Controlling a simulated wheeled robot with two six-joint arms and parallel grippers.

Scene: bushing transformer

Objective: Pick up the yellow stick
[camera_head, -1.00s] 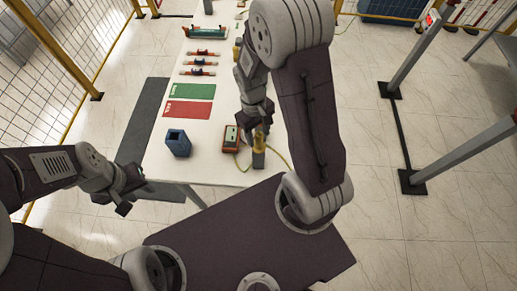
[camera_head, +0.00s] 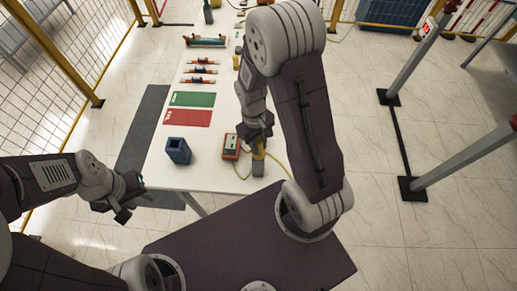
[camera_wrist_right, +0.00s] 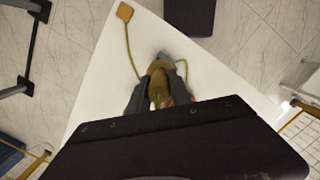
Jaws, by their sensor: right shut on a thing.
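The yellow stick (camera_head: 258,156) is at the near right edge of the white table, with a grey block-like part (camera_head: 259,169) below it. My right gripper (camera_head: 257,144) is shut on the stick from above. In the right wrist view the stick (camera_wrist_right: 158,82) sits between the two dark fingers (camera_wrist_right: 159,97), with the grey part (camera_wrist_right: 168,57) beyond. A yellow-green cable (camera_head: 276,159) runs by it. I cannot tell whether the stick is clear of the table. My left gripper (camera_head: 130,197) is empty off the table's left side; its fingers look apart.
A red-orange meter (camera_head: 230,147) stands just left of the right gripper. A blue open box (camera_head: 178,150), a red mat (camera_head: 187,118) and a green mat (camera_head: 192,99) lie further left on the white table (camera_head: 205,176). Several coloured rods lie behind.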

